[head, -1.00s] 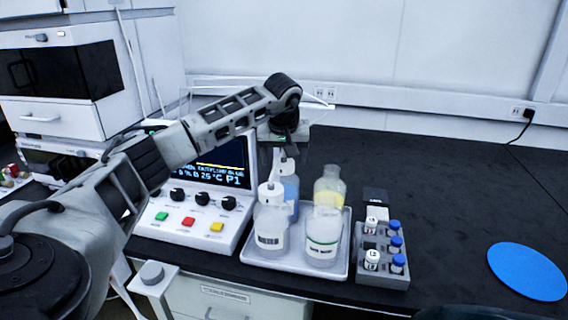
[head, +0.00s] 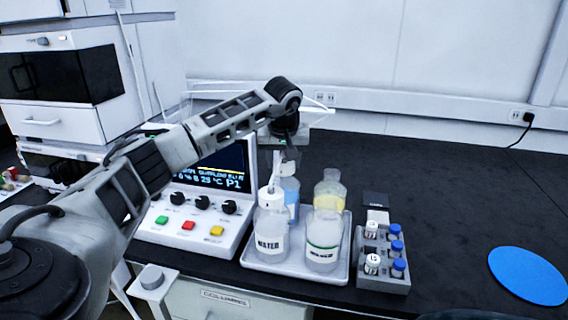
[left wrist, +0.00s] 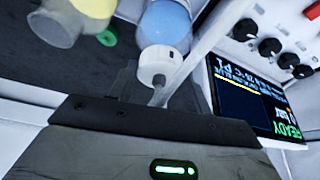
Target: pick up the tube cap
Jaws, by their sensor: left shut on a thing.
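The tube cap (left wrist: 158,66) is white with a thin stem. In the left wrist view it sits at the neck of a bottle with blue liquid (left wrist: 166,22). In the head view this blue bottle (head: 291,190) stands at the back of the tray, partly behind the water bottle. My left gripper (head: 285,152) points down over it, its fingertips mostly hidden there. In the left wrist view the dark gripper (left wrist: 150,92) is at the cap's stem, shut on it. Whether the cap is lifted off the neck cannot be told. My right gripper is out of view.
A white tray (head: 296,276) also holds the water bottle (head: 271,232), another clear bottle (head: 322,242) and a yellow bottle (head: 330,190). A vial rack (head: 383,280) stands right of it, a control box (head: 190,238) left. A blue disc (head: 527,275) lies far right; black bench around it is free.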

